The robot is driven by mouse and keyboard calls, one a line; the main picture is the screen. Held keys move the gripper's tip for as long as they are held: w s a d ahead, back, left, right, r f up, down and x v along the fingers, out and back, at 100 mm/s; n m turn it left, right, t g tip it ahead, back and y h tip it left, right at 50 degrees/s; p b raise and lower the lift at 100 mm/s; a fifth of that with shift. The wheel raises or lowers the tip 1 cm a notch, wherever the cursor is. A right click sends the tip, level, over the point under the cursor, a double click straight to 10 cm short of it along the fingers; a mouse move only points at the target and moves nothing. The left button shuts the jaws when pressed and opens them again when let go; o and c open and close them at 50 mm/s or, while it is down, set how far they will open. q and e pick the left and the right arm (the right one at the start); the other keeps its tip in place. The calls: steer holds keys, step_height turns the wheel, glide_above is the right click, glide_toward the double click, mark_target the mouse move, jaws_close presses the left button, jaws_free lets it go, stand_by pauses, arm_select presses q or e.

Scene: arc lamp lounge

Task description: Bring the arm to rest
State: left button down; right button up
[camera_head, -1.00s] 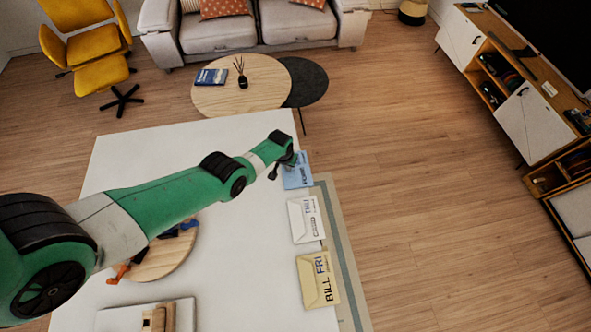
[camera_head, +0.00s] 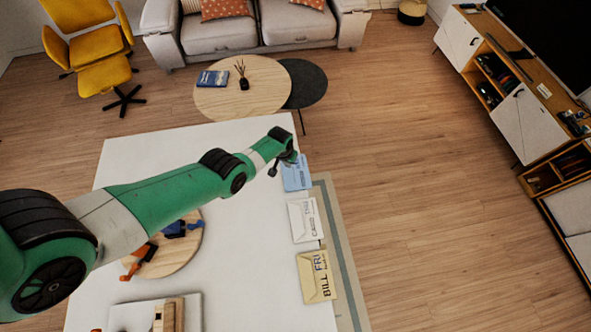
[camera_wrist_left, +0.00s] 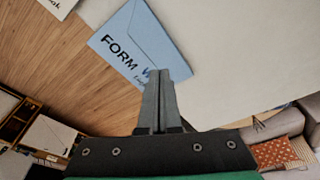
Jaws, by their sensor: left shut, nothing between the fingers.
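My left arm reaches across the white table (camera_head: 245,285) from the left. My left gripper (camera_head: 284,166) is at the table's far right corner, beside or over a blue envelope (camera_head: 297,175). In the left wrist view, the left gripper (camera_wrist_left: 159,75) is shut and empty, and its tips overlap the lower edge of the blue envelope (camera_wrist_left: 135,42), marked "FORM". I cannot tell whether they touch. My right gripper does not show.
A white envelope (camera_head: 304,221) and a yellow envelope (camera_head: 317,277) marked "BILL FRI" lie along the table's right edge. A round wooden board (camera_head: 180,254) holds blue and orange items. A coffee table (camera_head: 226,100) and sofa (camera_head: 225,36) stand beyond.

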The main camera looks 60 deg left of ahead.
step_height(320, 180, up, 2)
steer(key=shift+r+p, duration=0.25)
steer(key=shift+p, duration=0.6)
